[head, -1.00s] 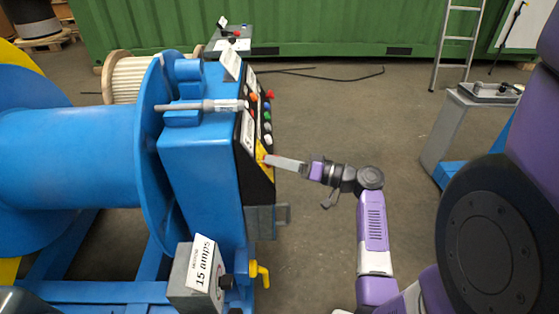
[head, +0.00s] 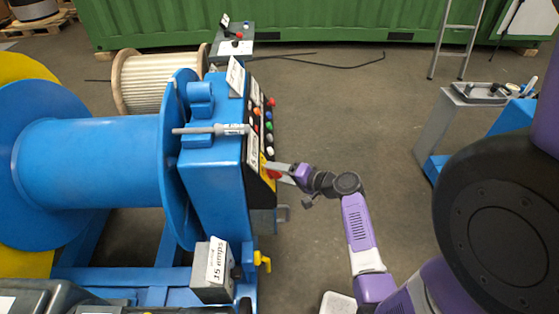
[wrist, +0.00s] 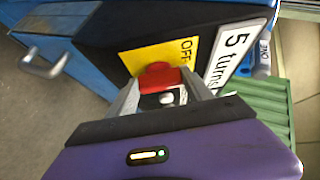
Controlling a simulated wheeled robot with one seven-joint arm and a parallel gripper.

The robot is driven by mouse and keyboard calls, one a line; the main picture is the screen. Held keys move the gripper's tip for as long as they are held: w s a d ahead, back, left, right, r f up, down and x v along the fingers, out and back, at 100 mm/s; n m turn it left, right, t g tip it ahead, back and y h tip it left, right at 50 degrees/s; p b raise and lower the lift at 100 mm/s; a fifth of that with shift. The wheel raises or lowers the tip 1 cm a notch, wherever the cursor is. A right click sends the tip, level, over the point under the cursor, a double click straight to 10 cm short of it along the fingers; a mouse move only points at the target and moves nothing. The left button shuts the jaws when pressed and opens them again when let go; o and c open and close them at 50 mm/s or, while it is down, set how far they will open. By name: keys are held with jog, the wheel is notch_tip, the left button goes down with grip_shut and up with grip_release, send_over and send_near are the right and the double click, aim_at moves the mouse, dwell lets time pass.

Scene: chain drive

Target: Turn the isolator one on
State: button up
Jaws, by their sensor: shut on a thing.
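The isolator is a red rotary knob (wrist: 160,76) on a yellow plate (wrist: 150,57) marked OFF, on the black side panel of the blue machine. In the head view the red knob (head: 272,174) shows at the panel's lower part, at the tips of my fingers. My gripper (head: 281,171) reaches it from the right. In the wrist view my gripper (wrist: 163,86) has one finger on each side of the red knob and is shut on it. The fingers partly hide the plate, and I cannot read any ON mark.
Coloured buttons (head: 269,126) sit above the isolator, near a white "5 turns" label (wrist: 232,55). A metal handle (wrist: 45,62) sticks out beside the panel. A yellow valve handle (head: 262,261) is low on the machine.

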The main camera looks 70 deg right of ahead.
jog(key=m+g+p, duration=0.1)
jog(key=m+p, duration=0.1)
jog(key=p, duration=0.3)
jog(key=m+g+y+p, duration=0.1)
jog(key=m+g+p, duration=0.1)
jog(key=p, duration=0.4)
jog(key=r+m+g+p, duration=0.1)
jog(key=m+p, duration=0.2)
jog(key=p, duration=0.3)
jog(key=shift+w+d+m+g+y, duration=0.1)
jog(key=shift+w+m+g+y, duration=0.2)
jog(key=shift+g, duration=0.1)
jog(key=shift+s+f, duration=0.1)
jog(key=shift+f, duration=0.05)
jog(key=o, duration=1.4)
jog(key=shift+c, duration=0.2)
jog(key=v, duration=0.7)
jog(key=shift+s+r+p, duration=0.2)
jog(key=shift+r+p, duration=0.1)
jog(key=shift+r, duration=0.1)
